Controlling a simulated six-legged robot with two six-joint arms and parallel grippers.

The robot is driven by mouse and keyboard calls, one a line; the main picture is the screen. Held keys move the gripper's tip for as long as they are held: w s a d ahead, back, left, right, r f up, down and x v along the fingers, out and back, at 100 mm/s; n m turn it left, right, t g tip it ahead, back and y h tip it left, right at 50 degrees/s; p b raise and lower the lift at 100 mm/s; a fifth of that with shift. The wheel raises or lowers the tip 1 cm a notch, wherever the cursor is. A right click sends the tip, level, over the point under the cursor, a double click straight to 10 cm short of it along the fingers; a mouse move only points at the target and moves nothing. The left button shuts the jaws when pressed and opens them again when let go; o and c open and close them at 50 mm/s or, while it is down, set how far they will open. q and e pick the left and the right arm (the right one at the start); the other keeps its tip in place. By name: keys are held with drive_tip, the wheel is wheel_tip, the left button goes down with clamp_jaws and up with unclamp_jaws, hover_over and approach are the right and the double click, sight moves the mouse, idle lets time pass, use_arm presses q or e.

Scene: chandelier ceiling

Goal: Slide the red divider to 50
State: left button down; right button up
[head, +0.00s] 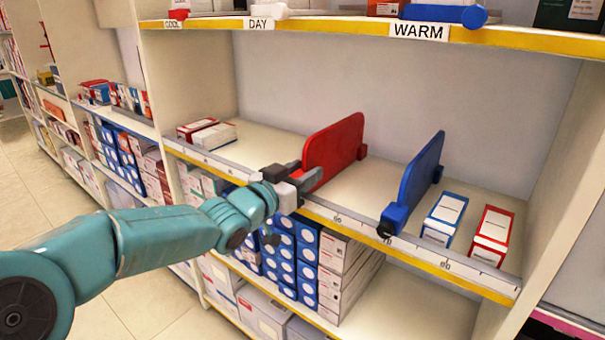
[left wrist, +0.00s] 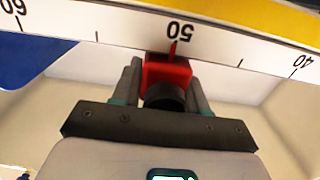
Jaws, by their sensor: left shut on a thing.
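The red divider (head: 333,152) stands upright on the middle shelf, and its red front block shows in the left wrist view (left wrist: 168,70). My left gripper (head: 296,183) is shut on the front of the red divider at the shelf edge. In the left wrist view its fingers (left wrist: 166,84) lie on both sides of the block and its dark round knob. The scale strip (head: 365,230) runs along the shelf front. In the left wrist view it appears upside down, and the divider's red pointer (left wrist: 172,51) lines up with the 50 mark. My right gripper is out of view.
A blue divider (head: 415,180) stands to the right of the red one, with free shelf between them. White-and-blue (head: 444,218) and white-and-red (head: 492,235) boxes sit further right. Small boxes (head: 213,136) sit at the left end. The WARM-labelled shelf (head: 520,38) is above.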

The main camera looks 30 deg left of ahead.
use_arm(q)
drive_tip(key=shift+a, duration=0.1)
drive_tip(key=c, duration=0.7)
unclamp_jaws()
drive_tip(key=s+p, duration=0.1)
drive_tip(key=s, duration=0.4)
drive_tip(key=s+a+p, duration=0.1)
drive_tip(key=s, duration=0.4)
drive_tip(key=s+p, duration=0.1)
drive_tip(key=s, duration=0.5)
drive_tip(key=shift+s+a, duration=0.1)
drive_tip(key=shift+a, duration=0.05)
